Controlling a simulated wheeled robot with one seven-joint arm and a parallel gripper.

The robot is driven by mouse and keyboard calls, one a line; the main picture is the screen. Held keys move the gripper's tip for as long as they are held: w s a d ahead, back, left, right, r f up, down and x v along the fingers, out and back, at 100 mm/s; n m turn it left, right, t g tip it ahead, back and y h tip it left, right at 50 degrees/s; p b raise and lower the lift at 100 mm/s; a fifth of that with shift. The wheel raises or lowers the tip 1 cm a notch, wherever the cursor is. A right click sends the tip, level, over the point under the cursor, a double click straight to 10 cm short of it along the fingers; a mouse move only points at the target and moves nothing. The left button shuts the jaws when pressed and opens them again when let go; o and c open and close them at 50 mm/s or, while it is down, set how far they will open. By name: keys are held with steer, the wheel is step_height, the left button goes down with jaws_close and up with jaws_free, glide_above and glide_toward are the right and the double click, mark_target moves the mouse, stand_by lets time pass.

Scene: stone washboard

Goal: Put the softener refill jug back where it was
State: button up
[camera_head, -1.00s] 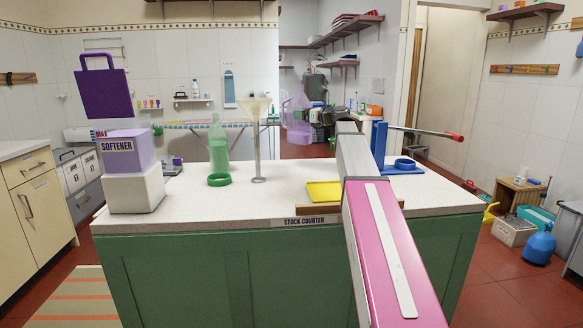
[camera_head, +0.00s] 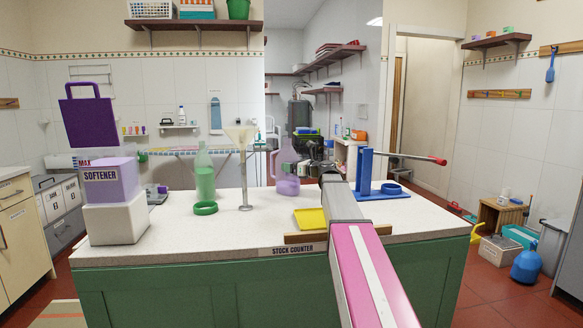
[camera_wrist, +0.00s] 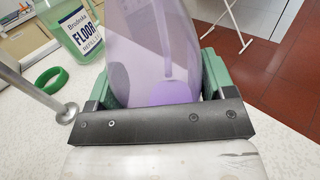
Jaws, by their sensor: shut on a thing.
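The softener refill jug (camera_head: 286,172) is a see-through purple jug with a handle and a little purple liquid low inside. In the head view it is at the back of the stock counter (camera_head: 240,229), its base at or just above the top; I cannot tell if it touches. In the wrist view the jug (camera_wrist: 158,50) stands between the green fingers of my gripper (camera_wrist: 157,84), which is shut on it.
A green floor refill bottle (camera_head: 204,180), a green ring (camera_head: 205,208) and a funnel stand (camera_head: 245,185) are left of the jug. A yellow tray (camera_head: 309,219) lies in front. A blue lever press (camera_head: 366,172) stands right.

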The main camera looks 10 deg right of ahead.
steer(key=shift+f, duration=0.1)
steer(key=o, duration=1.5)
steer(key=v, duration=1.2)
